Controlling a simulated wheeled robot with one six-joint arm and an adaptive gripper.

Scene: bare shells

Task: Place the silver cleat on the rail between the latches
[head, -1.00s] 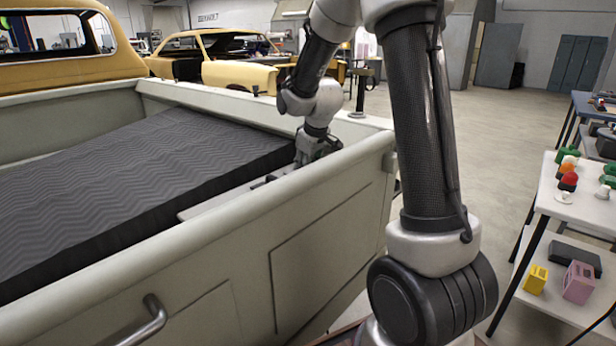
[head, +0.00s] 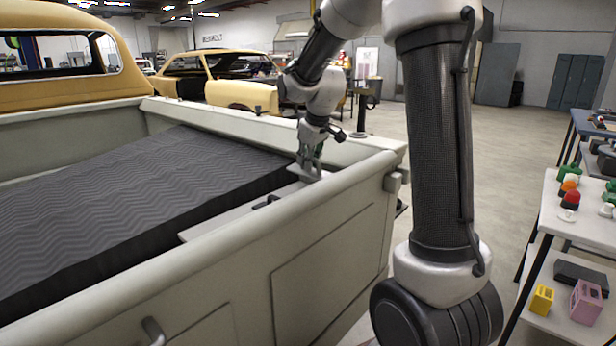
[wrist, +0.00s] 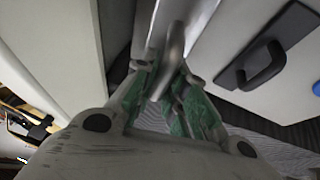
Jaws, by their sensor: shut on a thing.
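My gripper (wrist: 168,88) has green-padded fingers and is shut on a silver bar-like piece, which I take as the silver cleat (wrist: 174,48). In the head view my gripper (head: 312,168) points down into the truck bed, close to the inner side wall near the far right corner. The cleat is too small to make out there. A pale panel (head: 215,228) lies along this wall, with a black handle-like latch (head: 266,201) on it. The latch (wrist: 262,66) is to the right of the cleat in the wrist view. A second latch and the rail's exact seat are not clear.
A dark ridged mat or cover (head: 130,200) fills most of the bed. The bed's near side wall (head: 300,215) stands between my base and the panel. A white table (head: 560,215) with small colored parts is at the right. Open floor lies behind the truck.

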